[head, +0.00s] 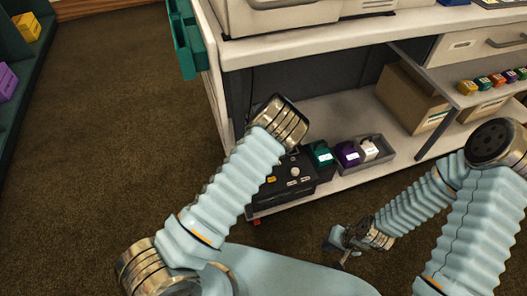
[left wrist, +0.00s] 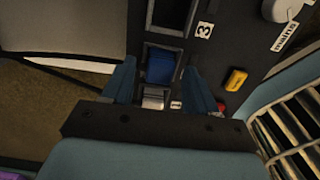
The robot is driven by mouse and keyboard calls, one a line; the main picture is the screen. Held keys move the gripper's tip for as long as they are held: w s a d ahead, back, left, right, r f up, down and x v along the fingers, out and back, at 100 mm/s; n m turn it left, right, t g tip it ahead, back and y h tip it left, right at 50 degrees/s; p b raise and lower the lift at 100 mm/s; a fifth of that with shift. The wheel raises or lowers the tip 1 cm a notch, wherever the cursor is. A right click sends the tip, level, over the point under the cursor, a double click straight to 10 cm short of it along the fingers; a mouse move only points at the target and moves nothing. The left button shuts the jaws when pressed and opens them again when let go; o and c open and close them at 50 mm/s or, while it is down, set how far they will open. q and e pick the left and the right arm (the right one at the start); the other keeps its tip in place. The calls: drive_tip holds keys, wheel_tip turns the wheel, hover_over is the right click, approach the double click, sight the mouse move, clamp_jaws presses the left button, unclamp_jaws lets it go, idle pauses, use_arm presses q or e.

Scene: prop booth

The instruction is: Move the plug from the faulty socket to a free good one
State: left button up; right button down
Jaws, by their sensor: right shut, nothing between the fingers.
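The dark socket panel (head: 277,200) lies on the low shelf of the bench, partly hidden by my left arm. In the left wrist view it shows (left wrist: 222,60) with a "3" label, a "mains" label and rectangular framed bays. A blue block (left wrist: 160,66), which may be the plug, sits in one framed bay. My left gripper (left wrist: 160,88) is open above the panel, its fingers apart on either side of the blue block's line, with gaps showing. Its fingers are hidden in the head view. My right gripper (head: 345,252) is shut and empty, low over the floor.
A yellow button (left wrist: 236,79) and a pale knob (left wrist: 283,9) are on the panel. A cardboard box (head: 410,98) stands behind.

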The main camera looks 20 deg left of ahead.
use_arm(q)
wheel_tip(320, 180, up, 12)
drive_tip(key=shift+p, duration=0.3)
idle(0.3)
idle(0.8)
